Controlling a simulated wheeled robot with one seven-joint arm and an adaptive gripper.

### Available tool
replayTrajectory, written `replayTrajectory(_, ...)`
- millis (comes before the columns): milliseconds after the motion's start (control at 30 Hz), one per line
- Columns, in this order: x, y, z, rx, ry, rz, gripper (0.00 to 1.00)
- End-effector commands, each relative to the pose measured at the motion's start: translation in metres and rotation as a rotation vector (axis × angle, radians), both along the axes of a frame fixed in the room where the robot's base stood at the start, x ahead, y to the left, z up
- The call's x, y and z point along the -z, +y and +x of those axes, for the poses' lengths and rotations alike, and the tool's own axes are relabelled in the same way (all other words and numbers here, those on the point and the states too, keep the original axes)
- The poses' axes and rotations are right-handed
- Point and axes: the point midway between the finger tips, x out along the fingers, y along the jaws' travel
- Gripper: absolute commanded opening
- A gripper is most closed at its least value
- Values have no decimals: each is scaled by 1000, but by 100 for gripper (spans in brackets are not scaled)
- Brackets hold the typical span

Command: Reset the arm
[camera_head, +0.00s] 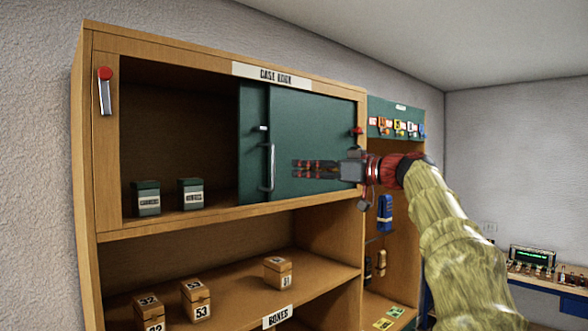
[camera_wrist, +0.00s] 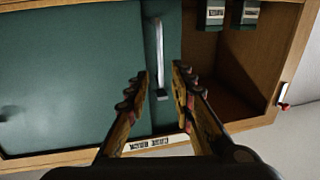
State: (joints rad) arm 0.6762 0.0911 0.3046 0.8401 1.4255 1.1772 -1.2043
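My gripper (camera_head: 294,169) is in front of the green sliding door (camera_head: 315,125) of the upper cabinet, just right of the metal bar handle (camera_head: 268,167) in the head view. The fingers are apart and hold nothing. In the wrist view, which is upside down, my gripper (camera_wrist: 159,74) points at the door, and the handle (camera_wrist: 158,45) shows between and beyond the fingertips. In the head view a gap shows between the fingertips and the handle. The left part of the cabinet is open.
Two dark labelled canisters (camera_head: 146,198) (camera_head: 191,194) stand in the open compartment. Several numbered wooden boxes (camera_head: 196,299) sit on the shelf below. A red-topped lever (camera_head: 105,90) is on the left cabinet post. A workbench (camera_head: 548,283) stands far right. Space before the cabinet looks clear.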

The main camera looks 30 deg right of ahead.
Motion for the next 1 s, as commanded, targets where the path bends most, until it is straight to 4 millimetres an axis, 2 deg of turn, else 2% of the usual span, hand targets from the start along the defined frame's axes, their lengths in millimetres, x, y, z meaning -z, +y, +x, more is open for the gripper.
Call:
replayTrajectory(133, 0, -3, -6, 1, -1, 0, 24)
replayTrajectory(633, 0, -3, -6, 0, 2, 4, 24)
replayTrajectory(800, 2, -7, -4, 17, 58, 97, 24)
replayTrajectory(833, 7, -10, -2, 31, 87, 121, 24)
replayTrajectory(867, 21, -17, 2, 52, 131, 152, 24)
replayTrajectory(1000, 96, -41, 13, 146, 332, 263, 24)
